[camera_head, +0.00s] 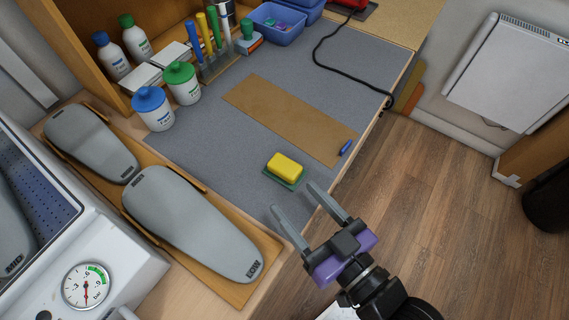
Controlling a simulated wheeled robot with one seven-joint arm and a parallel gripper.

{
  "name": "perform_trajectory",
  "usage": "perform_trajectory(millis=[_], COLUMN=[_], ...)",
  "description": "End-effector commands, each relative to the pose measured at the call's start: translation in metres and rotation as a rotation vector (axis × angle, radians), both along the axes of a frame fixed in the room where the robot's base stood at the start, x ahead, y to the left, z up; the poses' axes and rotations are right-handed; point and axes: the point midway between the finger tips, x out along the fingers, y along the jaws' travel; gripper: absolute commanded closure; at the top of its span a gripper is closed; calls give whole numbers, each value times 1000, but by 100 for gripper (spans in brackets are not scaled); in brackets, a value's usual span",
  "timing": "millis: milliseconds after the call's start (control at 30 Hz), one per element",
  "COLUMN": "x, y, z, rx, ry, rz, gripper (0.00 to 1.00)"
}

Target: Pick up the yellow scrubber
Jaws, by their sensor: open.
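The yellow scrubber (286,166) lies on the grey mat near the table's front edge. It has a yellow block on top and a green layer underneath. My gripper (296,202) is open and empty, its two grey fingers pointing up and left toward the scrubber. In the picture the fingertips are just below the scrubber, apart from it. How high they are above the mat is hard to tell.
A brown strip (285,115) and a small blue object (346,147) lie beyond the scrubber. Two grey insole forms (190,225) sit on a wooden board at left. Tubs (153,110), pens and blue bins (275,24) stand at the back. A black cable (345,68) crosses the mat.

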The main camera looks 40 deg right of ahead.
Motion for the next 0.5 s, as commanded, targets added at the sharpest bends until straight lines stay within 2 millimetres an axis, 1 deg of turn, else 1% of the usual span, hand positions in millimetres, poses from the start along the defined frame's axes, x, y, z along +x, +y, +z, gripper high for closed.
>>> perform_trajectory(millis=[33,167,200,300,367,400,467,500], x=[20,66,80,111,128,138,154,163], y=[5,27,36,60,74,85,101,112], z=[12,33,41,62,77,87,104,117], rx=[3,-5,-15,-49,-77,-100,-143,-178], ry=[-31,-76,-91,-127,-153,-173,-204,-228], rz=[4,58,85,161,210,246,306,349], gripper=[38,38,38,38,38,38,38,38])
